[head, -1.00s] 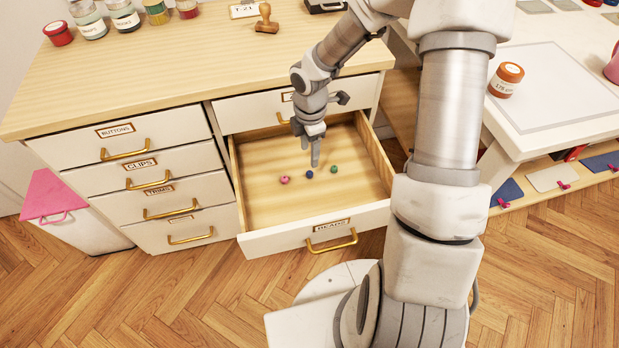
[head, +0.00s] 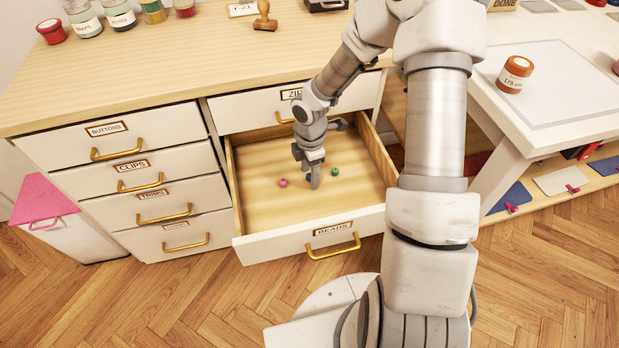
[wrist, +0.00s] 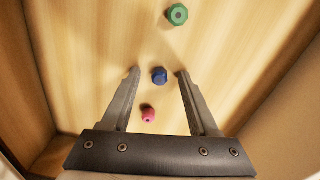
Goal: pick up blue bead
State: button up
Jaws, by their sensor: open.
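The blue bead (wrist: 159,75) lies on the floor of the open BEADS drawer (head: 270,215). In the wrist view it sits between the tips of my gripper (wrist: 157,72), with a gap on each side. My gripper also shows in the head view (head: 314,180), pointing down inside the drawer, where it hides the blue bead. Its fingers are open and hold nothing. A pink bead (wrist: 148,113) lies nearer the gripper's palm in the wrist view, and to the left in the head view (head: 283,183). A green bead (wrist: 177,14) lies beyond the tips, and to the right in the head view (head: 335,171).
The drawer's walls surround the beads. The closed ZIPS drawer front (head: 250,110) is just above and behind. A cabinet top (head: 190,70) holds jars and a stamp (head: 264,18). A white table (head: 540,90) with an orange-lidded jar (head: 515,75) stands right.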

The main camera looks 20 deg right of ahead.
grip_shut()
dwell(0.3)
